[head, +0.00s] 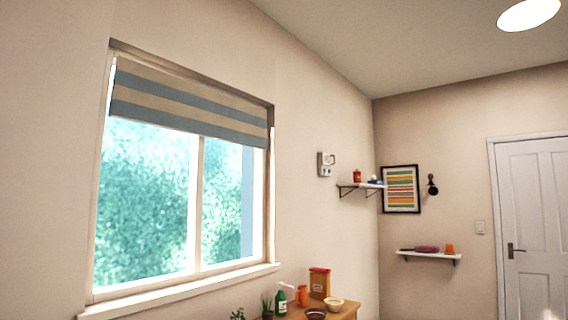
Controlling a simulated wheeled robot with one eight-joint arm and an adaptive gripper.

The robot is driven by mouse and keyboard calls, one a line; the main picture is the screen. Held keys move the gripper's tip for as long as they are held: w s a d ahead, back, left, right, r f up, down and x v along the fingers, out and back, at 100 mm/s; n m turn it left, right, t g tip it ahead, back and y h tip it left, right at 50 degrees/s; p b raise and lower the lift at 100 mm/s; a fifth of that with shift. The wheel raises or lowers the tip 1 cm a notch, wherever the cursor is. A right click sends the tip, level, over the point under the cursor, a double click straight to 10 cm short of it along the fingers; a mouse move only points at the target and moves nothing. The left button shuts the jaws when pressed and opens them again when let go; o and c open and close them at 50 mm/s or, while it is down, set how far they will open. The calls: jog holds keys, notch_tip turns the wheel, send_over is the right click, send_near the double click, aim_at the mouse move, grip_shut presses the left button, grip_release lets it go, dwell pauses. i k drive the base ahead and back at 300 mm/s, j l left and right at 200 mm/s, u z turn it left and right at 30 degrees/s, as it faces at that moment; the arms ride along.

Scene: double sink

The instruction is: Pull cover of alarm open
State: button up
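A small pale wall box (326,164), which looks like the alarm, is mounted on the left wall between the window and the upper shelf. It has a lighter panel on its right half and small dark marks near the bottom. It is too small in the view to tell whether its cover is open or shut. My gripper is not in view.
A wooden counter (351,313) below holds bowls, a green bottle (281,300), a red box (319,283) and plants. A bracketed shelf (362,186) juts out just right of the wall box. A lower shelf (430,256) and white door (532,220) are further right.

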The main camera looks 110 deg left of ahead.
aim_at(327, 158)
jog(key=u, duration=3.4)
jog(key=i+z, duration=0.35)
jog(key=i, duration=4.35)
